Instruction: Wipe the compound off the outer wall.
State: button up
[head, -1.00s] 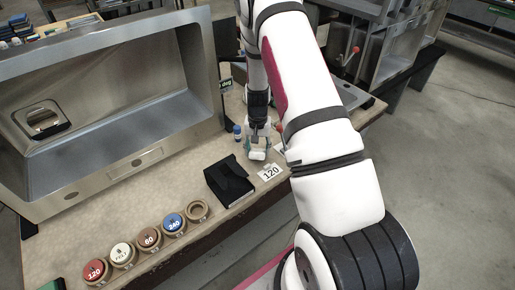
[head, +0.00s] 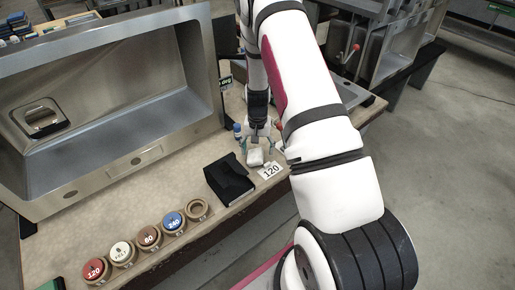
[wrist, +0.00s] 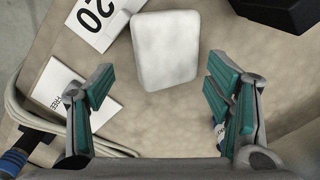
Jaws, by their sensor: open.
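A white rounded pad (head: 255,158) lies flat on the bench beside a card marked 120 (head: 272,171). It also shows in the wrist view (wrist: 165,50). My gripper (head: 258,146) is open just above and behind the pad, pointing down. In the wrist view its teal-padded fingers stand apart, one to each side of the pad's near end, and nothing is held. The steel sink (head: 100,172) stands at left, its outer front wall facing the bench's front.
A black box (head: 229,181) sits left of the pad. Several round discs, including a red one (head: 96,270) and a blue one (head: 173,221), sit in ring holders, with an empty ring (head: 197,209). A blue-capped bottle (head: 238,131) stands close to my gripper.

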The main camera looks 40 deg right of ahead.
notch_tip(320, 180, up, 12)
dwell(0.5)
dwell(0.4)
notch_tip(320, 180, up, 12)
jog(key=f+n+t, duration=0.1)
jog(key=n, duration=0.1)
send_over(257, 150)
jog(key=s+a, duration=0.1)
jog(key=a, duration=0.5)
jog(key=s+a+r+n+t, duration=0.2)
jog(key=s+a+r, duration=0.4)
jog(key=r, duration=0.5)
jog(key=s+a+r+n+t, duration=0.1)
jog(key=s+a+r, duration=0.3)
jog(key=s, duration=0.5)
jog(key=s+a+r+n+t, duration=0.1)
jog(key=s+a+r+n, duration=0.2)
jog(key=s, duration=0.6)
jog(key=shift+a+r+n, duration=0.3)
jog(key=shift+a+r, duration=0.1)
jog(key=shift+r, duration=0.05)
